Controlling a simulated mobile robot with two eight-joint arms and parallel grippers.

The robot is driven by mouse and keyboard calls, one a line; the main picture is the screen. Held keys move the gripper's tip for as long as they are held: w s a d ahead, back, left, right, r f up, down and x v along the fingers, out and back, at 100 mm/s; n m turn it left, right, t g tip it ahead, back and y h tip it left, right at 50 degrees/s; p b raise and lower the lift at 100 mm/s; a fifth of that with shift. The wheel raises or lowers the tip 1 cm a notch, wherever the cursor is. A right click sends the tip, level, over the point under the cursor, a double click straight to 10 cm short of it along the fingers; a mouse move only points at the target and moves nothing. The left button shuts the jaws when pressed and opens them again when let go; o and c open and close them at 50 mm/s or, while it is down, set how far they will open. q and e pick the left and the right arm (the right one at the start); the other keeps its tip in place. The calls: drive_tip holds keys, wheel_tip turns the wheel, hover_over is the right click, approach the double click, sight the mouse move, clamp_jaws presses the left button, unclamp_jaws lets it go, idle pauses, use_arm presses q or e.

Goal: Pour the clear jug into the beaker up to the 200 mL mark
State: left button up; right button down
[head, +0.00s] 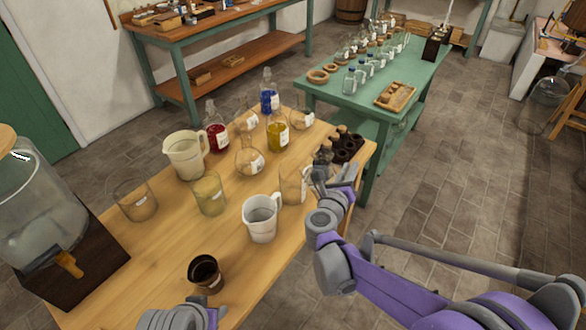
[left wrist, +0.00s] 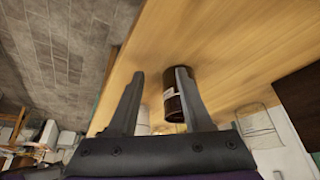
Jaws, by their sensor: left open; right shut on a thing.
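A clear glass vessel (head: 293,185), which I take for the clear jug, stands at the table's right side. My right gripper (head: 317,184) is shut at its right side; the grip is partly hidden. Two beaker-like glasses with labels stand to its left: one (head: 208,195) with a yellow-green tint, one (head: 135,200) looking empty. I cannot read any marks. My left gripper (head: 178,318) is at the bottom edge of the head view. In the left wrist view it (left wrist: 155,92) is open, with a dark brown labelled cup (left wrist: 175,95) beyond the right finger.
The dark cup (head: 205,274) stands near the front. A whitish jug (head: 260,220) and cream jug (head: 185,155) stand on the wooden table (head: 160,265). Red, yellow and blue flasks are behind. A dispenser (head: 45,225) fills the left; dark bottles (head: 345,148) stand right.

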use_arm(q)
drive_tip(key=shift+r, duration=0.25)
use_arm(e)
drive_tip(key=shift+w+a+r+n, duration=0.2)
drive_tip(key=shift+r+n, duration=0.1)
drive_tip(key=shift+r, duration=0.3)
idle(0.3)
use_arm(q)
drive_tip(key=shift+w+r+p, duration=0.2)
drive_tip(key=shift+r+p, duration=0.55)
drive_tip(key=shift+p, duration=0.1)
use_arm(e)
drive_tip(key=shift+w+a+r+n+g, duration=0.15)
drive_tip(key=shift+w+a+r+n, duration=0.1)
drive_tip(key=shift+a+r+n, duration=0.35)
drive_tip(key=shift+w+a+r+n+g, duration=0.2)
drive_tip(key=shift+w+a+r+n, duration=0.1)
drive_tip(key=shift+r+n, duration=0.45)
drive_tip(key=shift+w+a+r+n+g, duration=0.15)
drive_tip(key=shift+w+a+r+n, duration=0.1)
drive_tip(key=shift+a+r+n, duration=0.4)
idle(2.5)
